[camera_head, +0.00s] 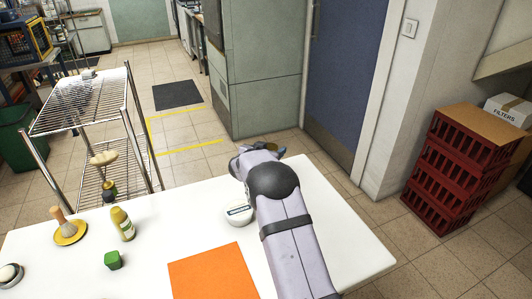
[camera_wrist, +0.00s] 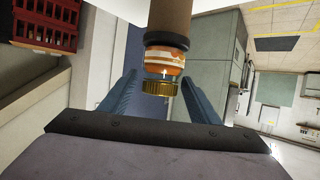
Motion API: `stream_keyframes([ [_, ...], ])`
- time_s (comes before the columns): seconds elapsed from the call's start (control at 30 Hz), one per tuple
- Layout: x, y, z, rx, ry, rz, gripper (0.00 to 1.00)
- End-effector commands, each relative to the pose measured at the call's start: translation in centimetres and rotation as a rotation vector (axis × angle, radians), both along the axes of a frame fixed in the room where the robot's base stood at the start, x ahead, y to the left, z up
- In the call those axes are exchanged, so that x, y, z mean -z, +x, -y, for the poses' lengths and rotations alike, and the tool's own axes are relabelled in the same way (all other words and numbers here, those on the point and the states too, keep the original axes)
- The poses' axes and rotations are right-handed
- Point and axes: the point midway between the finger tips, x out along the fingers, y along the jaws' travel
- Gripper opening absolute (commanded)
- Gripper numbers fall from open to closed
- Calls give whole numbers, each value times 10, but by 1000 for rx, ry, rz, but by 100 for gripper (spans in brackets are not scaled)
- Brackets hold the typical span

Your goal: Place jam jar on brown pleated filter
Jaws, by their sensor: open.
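The jam jar (camera_wrist: 163,64) has an orange-and-white label and a gold lid (camera_wrist: 160,87). In the wrist view, which shows the room upside down, its base meets the dark end ring of the brown filter (camera_wrist: 170,18), and it looks upright on top. The filter is a brown upright cylinder reaching toward the white table. My gripper (camera_wrist: 160,86) is open, with one blue finger on each side of the lid and visible gaps between. In the head view my gripper (camera_head: 270,150) is at the table's far edge; my arm hides the filter and most of the jar.
A wire rack (camera_head: 80,105) stands left. Red crates (camera_head: 450,175) stand right. The table's right part is clear.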

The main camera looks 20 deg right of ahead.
Motion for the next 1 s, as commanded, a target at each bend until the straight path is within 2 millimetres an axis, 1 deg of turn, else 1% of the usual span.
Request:
stream_keyframes([
  [0.17, -6, -8, -10, -2, -1, 1, 56],
  [0.27, -10, -17, -18, -4, -1, 0, 56],
  [0.7, -37, -64, -65, -3, -1, 1, 56],
  [0.8, -41, -71, -72, -2, -1, 1, 56],
  [1.0, -45, -78, -78, 0, 0, 0, 56],
])
